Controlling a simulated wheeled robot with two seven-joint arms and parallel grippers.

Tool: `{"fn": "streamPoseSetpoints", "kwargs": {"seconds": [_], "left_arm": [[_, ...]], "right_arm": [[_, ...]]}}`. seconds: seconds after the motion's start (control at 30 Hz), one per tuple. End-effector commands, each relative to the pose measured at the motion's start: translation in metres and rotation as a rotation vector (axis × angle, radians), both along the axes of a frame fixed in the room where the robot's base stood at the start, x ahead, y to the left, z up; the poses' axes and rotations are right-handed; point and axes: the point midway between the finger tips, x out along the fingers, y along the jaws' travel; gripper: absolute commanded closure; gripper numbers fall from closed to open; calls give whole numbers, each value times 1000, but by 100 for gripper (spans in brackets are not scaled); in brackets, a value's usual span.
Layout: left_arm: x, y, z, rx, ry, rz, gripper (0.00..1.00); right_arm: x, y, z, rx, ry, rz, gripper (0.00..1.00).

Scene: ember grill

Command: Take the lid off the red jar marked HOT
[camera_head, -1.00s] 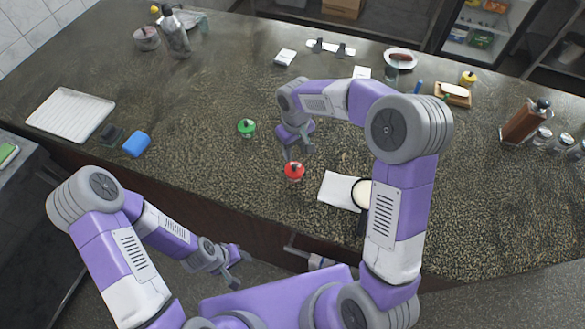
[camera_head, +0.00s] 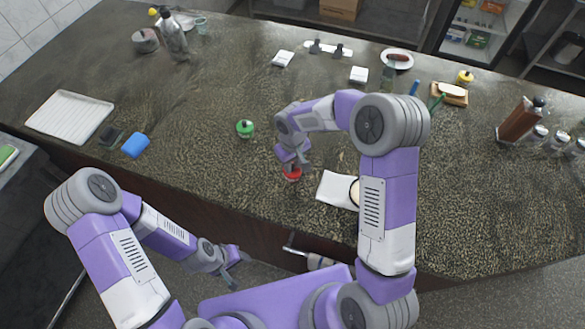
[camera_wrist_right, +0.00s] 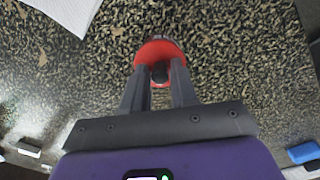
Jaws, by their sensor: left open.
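The red jar (camera_head: 292,175) stands on the speckled counter near its front edge, partly hidden by my right gripper (camera_head: 294,163). From above in the right wrist view, its round red lid (camera_wrist_right: 150,52) has a dark knob (camera_wrist_right: 160,73) in the middle. My right gripper's fingers (camera_wrist_right: 163,66) lie on either side of the knob; I cannot tell whether they press on it. No HOT marking is readable. A green jar (camera_head: 244,128) with a dark knob stands to the left. My left gripper (camera_head: 236,262) is open and empty, low in front of the counter.
A white cloth (camera_head: 336,190) and a round pale item, partly behind my right arm, lie right of the red jar. A blue sponge (camera_head: 135,145) and white tray (camera_head: 70,116) lie left. Bottles and shakers stand far right. The counter between the jars is clear.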

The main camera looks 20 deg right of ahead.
Motion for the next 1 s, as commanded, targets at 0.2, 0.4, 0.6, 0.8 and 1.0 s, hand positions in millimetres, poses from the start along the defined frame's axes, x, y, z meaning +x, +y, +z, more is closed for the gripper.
{"fn": "streamPoseSetpoints", "kwargs": {"seconds": [0.2, 0.4, 0.6, 0.8, 1.0], "left_arm": [[0, 0, 0, 0, 0, 0, 53], [0, 0, 0, 0, 0, 0, 53], [0, 0, 0, 0, 0, 0, 53], [0, 0, 1, 0, 0, 0, 53], [0, 0, 2, 0, 0, 0, 53]], "right_arm": [[0, 0, 0, 0, 0, 0, 100], [0, 0, 0, 0, 0, 0, 100], [1, 0, 10, 1, -2, -1, 100], [1, 0, 49, 1, -7, -1, 100], [1, 0, 85, 0, -4, 0, 100]]}}
